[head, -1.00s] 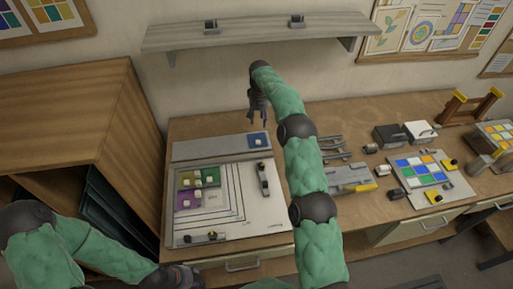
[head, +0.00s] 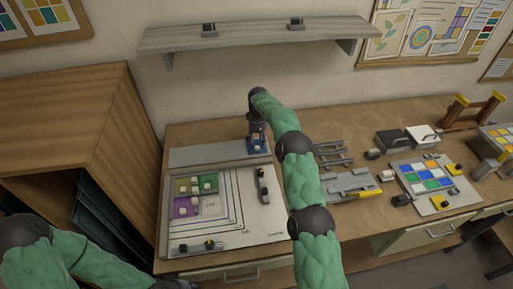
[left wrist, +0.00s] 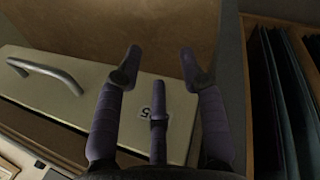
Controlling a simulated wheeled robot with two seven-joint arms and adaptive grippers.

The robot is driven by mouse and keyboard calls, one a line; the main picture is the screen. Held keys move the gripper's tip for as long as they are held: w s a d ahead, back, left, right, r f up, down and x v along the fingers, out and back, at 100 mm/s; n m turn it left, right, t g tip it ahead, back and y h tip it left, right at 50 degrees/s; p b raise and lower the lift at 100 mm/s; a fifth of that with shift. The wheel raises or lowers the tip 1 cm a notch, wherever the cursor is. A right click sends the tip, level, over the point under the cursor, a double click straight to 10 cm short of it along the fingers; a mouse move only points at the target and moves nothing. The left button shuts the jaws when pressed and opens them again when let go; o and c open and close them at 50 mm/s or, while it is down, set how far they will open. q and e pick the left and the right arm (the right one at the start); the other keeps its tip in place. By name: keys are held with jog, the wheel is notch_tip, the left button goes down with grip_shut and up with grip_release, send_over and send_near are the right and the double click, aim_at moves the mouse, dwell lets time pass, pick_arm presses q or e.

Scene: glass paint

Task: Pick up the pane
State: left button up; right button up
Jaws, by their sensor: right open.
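A small blue pane (head: 254,148) with a pale block on it lies at the right end of the grey strip behind the pattern board (head: 240,222). My right gripper (head: 257,138) is open and low, right at the pane, hiding part of it. I cannot tell whether its fingers touch the pane. Green and purple panes (head: 184,206) with pale blocks sit on the board's left part. My left gripper (left wrist: 160,68) is open and empty in the left wrist view, with a drawer front beyond its fingers.
A wooden cabinet (head: 75,120) with dark upright sheets stands at the left. A grey shelf (head: 240,36) hangs on the wall above. Tools (head: 350,183) and a tray of coloured squares (head: 440,203) lie to the right on the bench.

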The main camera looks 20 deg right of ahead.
aim_at(257, 148)
jog(key=shift+w+a+f, duration=0.1)
jog(key=shift+f, duration=2.15)
grip_shut()
jog(key=shift+w+r, duration=0.1)
jog(key=shift+r, duration=1.55)
jog(key=shift+s+a+r, duration=0.15)
jog(key=shift+s+r, duration=0.3)
jog(key=shift+r, duration=0.05)
jog(key=shift+s+a+r, duration=0.15)
jog(key=shift+s+r, duration=0.3)
jog(key=shift+r, duration=0.05)
jog(key=s+a+r, duration=0.4)
jog(key=s+r, duration=0.3)
jog(key=s, duration=0.4)
jog(key=shift+s+a+r, duration=0.2)
jog(key=shift+s+r, duration=0.05)
jog(key=shift+r, duration=0.05)
